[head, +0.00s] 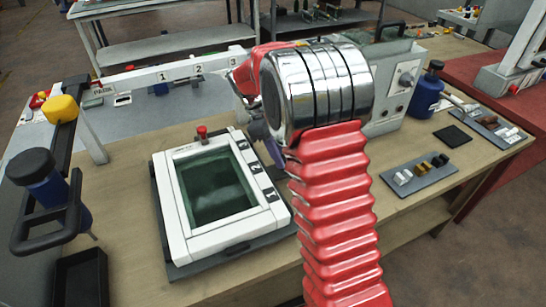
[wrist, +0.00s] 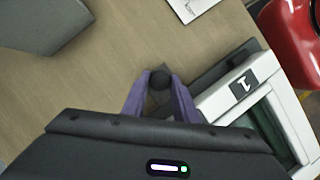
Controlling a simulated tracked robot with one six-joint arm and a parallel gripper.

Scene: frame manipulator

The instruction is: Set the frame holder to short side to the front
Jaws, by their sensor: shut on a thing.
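The frame holder (head: 232,246) is a white rectangular frame around a dark green pane, on a dark base plate on the wooden bench. It sits slightly turned, with small black labels along its right side and a red knob (head: 202,132) at its far edge. A white corner (wrist: 240,90) marked 1 shows in the wrist view. In the head view my red arm hides most of the gripper.
A numbered white rail (head: 165,74) runs behind the holder. A blue container with a black cap (head: 45,185) and a black tray (head: 80,279) are at left. A grey control box (head: 395,85), a blue bottle (head: 427,92) and a tray of small blocks (head: 420,175) are at right.

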